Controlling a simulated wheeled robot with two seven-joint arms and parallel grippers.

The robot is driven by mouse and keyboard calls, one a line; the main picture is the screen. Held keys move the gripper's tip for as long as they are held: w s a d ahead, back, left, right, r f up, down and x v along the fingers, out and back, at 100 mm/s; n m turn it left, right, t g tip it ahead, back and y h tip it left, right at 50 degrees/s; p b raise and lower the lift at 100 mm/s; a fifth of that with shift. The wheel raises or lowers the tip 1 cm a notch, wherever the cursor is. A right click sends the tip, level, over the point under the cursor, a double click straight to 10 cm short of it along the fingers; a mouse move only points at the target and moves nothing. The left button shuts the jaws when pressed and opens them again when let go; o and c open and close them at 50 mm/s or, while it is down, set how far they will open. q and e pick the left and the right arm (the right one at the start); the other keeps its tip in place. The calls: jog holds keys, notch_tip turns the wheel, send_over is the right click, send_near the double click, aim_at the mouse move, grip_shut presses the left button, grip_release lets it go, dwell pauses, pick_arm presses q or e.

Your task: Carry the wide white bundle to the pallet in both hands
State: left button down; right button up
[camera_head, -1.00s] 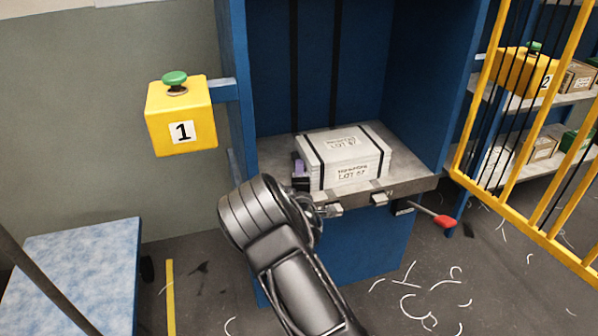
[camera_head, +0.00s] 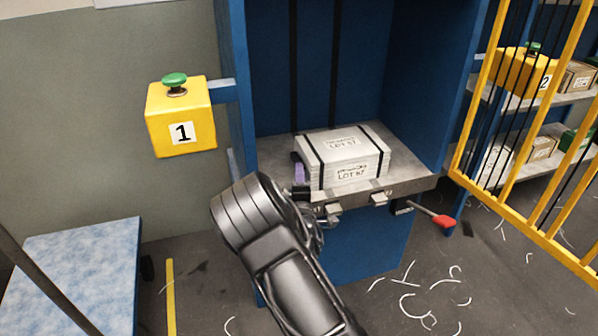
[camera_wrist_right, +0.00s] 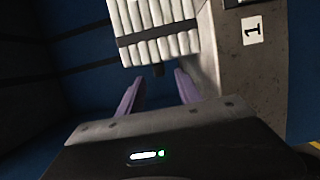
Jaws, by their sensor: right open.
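The wide white bundle (camera_head: 345,160), marked LOT 57 with two black straps, sits on the grey shelf (camera_head: 420,184) of the blue frame. In the right wrist view the bundle (camera_wrist_right: 155,28) shows as stacked white rolls with a dark strap. My right gripper (camera_head: 299,169) is at the bundle's left end; my wrist partly hides it. In the right wrist view its two purple fingers (camera_wrist_right: 156,84) are apart, with nothing held between them, and point toward the bundle. Contact cannot be told. My left gripper is not in view. No pallet can be made out.
A yellow box (camera_head: 180,118) marked 1 with a green button juts out left of the frame. A red-handled lever (camera_head: 436,217) sticks out at the shelf's right front. A yellow barred gate (camera_head: 510,150) stands at right. A blue-topped cart (camera_head: 75,265) is at lower left.

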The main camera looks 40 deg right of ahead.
jog(key=v, duration=0.4)
jog(key=shift+s+a, duration=0.1)
jog(key=shift+s, duration=0.05)
jog(key=shift+f, duration=0.1)
dwell(0.3)
